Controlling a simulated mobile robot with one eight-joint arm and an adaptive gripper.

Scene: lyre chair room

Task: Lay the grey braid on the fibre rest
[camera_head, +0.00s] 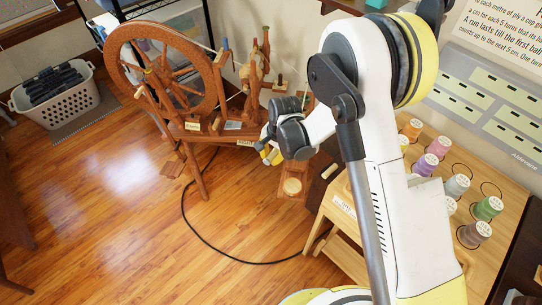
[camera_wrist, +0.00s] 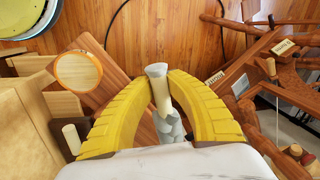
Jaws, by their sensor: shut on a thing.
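My gripper (camera_wrist: 161,80) has its yellow fingers closed around a pale, upright-looking piece with a grey end. Grey lumpy strands, which look like the grey braid (camera_wrist: 168,126), show below it between the fingers. In the head view my gripper (camera_head: 271,155) is beside the spinning wheel, above a low wooden board, and the braid cannot be made out there. The board (camera_wrist: 113,68) carries a round cream pad with an orange-brown rim (camera_wrist: 77,72), also seen in the head view (camera_head: 292,186). I cannot tell whether this board is the fibre rest; no readable label shows on it.
The spinning wheel (camera_head: 171,75) stands close on the left. A wooden table (camera_head: 419,137) on the right holds several thread spools. A short cream cylinder (camera_head: 329,171) lies near the table corner. A dark cable (camera_head: 207,232) crosses the floor. A laundry basket (camera_head: 73,111) stands far left.

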